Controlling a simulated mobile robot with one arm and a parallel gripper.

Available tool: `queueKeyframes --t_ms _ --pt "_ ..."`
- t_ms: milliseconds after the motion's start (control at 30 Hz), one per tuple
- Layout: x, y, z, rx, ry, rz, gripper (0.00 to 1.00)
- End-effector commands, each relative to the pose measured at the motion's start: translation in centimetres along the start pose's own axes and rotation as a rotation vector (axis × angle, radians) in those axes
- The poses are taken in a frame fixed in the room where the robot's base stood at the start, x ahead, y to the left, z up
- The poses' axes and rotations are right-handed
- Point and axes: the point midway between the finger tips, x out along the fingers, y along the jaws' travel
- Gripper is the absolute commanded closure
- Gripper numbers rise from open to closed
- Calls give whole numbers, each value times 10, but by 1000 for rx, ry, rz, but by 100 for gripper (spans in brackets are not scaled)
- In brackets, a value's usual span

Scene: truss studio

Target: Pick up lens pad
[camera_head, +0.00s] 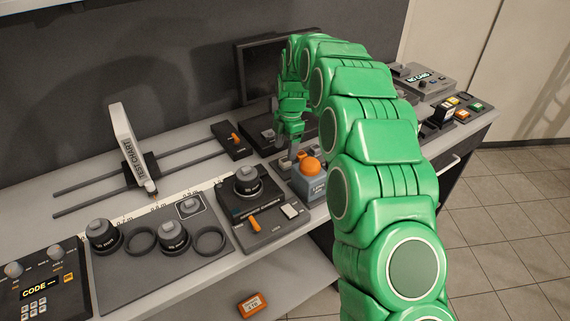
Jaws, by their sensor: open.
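A small blue-grey box with an orange round knob on top (309,184) stands at the bench's front edge, right of the camera device. Its front lettering is too small to read fully, so I cannot tell for certain that it is the lens pad. My gripper (289,158) hangs from the green arm, pointing down just behind and left of this box. It is open, and I see nothing held in it. The fingertips are small and partly hidden, so contact with anything below is unclear.
A dark device with a lens (247,181) stands left of the box. A grey mat (115,287) holds lenses and rings. The test chart (123,140) stands on rails behind. A dark monitor (262,70) is at the back. An orange item (252,305) lies on the lower shelf.

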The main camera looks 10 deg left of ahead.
Motion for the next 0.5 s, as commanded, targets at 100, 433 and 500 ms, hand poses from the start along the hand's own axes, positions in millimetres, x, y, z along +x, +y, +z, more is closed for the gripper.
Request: queueKeyframes --t_ms 100,433,500 --pt "7 -1 0 0 1 -2 32" --pt "46 -2 3 0 0 -1 32" --pt "50 -2 3 0 0 -1 32"
